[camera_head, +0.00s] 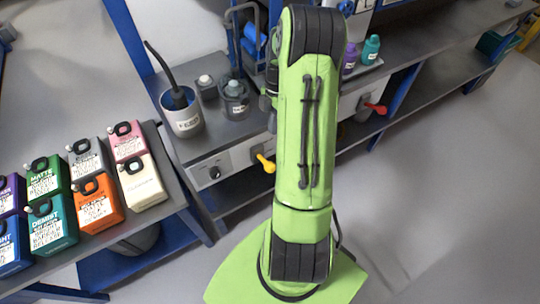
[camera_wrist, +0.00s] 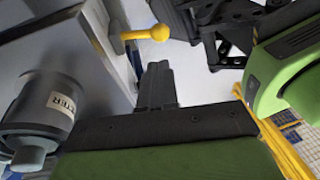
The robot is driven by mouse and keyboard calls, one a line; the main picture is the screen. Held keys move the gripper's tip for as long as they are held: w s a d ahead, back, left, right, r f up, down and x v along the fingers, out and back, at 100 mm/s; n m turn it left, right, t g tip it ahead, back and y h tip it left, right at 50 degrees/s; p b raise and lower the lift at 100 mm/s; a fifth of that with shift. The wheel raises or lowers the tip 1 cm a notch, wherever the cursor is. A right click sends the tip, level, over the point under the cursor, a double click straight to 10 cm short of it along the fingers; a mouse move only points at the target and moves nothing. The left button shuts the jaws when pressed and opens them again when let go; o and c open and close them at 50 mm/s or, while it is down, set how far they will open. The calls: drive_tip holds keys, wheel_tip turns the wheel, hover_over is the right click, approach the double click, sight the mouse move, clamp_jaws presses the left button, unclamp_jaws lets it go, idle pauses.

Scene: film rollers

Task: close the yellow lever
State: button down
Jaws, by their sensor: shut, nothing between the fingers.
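The yellow lever (camera_head: 266,163) sticks out from the light front panel of the bench, just left of my green arm in the head view. Its round knob points down and to the right there. In the wrist view the yellow lever (camera_wrist: 156,33) shows near the top middle, with its stem joining the panel at left. In the head view my arm hides the gripper.
A red lever (camera_head: 375,108) is on the panel to the right. A labelled grey pot (camera_head: 183,112) and a dark lidded jar (camera_head: 235,98) stand on the bench above the yellow lever. Several coloured jugs (camera_head: 97,203) stand on the left table. Open floor lies at right.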

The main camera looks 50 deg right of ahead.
sight(270, 163)
drive_tip(key=b+x, duration=0.2)
drive_tip(key=x, duration=1)
drive_tip(key=shift+f+b, duration=0.2)
drive_tip(key=shift+b, duration=0.1)
drive_tip(key=shift+w, duration=0.1)
